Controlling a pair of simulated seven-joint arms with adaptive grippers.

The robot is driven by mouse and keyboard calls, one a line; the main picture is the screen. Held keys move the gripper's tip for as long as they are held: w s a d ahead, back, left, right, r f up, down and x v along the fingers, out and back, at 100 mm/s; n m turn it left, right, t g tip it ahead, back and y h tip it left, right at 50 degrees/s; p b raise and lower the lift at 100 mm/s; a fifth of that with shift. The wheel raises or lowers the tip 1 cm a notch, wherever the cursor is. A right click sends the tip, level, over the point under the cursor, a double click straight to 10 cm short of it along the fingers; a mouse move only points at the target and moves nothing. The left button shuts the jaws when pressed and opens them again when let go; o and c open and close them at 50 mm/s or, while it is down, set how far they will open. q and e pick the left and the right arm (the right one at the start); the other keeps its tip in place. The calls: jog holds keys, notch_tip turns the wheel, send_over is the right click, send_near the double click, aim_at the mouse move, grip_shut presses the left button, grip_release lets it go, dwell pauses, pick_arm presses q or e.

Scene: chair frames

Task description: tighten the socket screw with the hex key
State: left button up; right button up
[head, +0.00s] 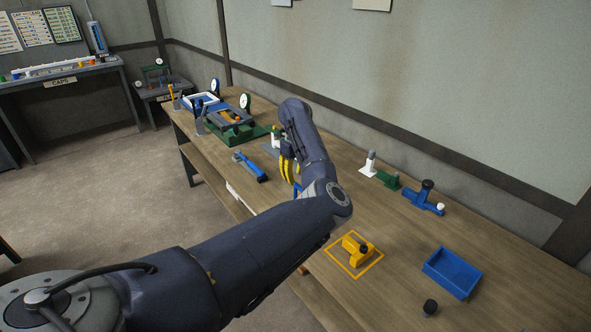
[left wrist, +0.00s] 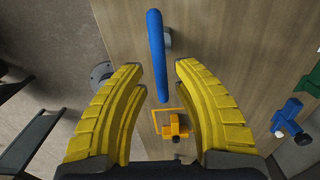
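A long blue bar (left wrist: 157,55), which may be the hex key, shows in the left wrist view between and beyond the fingers. A small blue piece (head: 297,190) shows past my arm in the head view. My left gripper (head: 288,168) has yellow fingers and is over the table. In its wrist view the left gripper (left wrist: 158,68) is open, with gaps on both sides of the bar. I cannot make out the socket screw. My right gripper is not in view.
A blue tray (head: 452,274) and a black knob (head: 430,307) are at the near right. A blue fixture (head: 423,200), a green block (head: 387,180) and a white-based post (head: 369,165) stand toward the wall. A blue tool (head: 250,168) lies left of my gripper.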

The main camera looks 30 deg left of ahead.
pick_arm(q)
jog(key=shift+f, duration=1.8)
grip_shut()
jog(key=shift+r, duration=0.1)
jog(key=shift+r, duration=1.95)
jog(key=shift+n, duration=0.3)
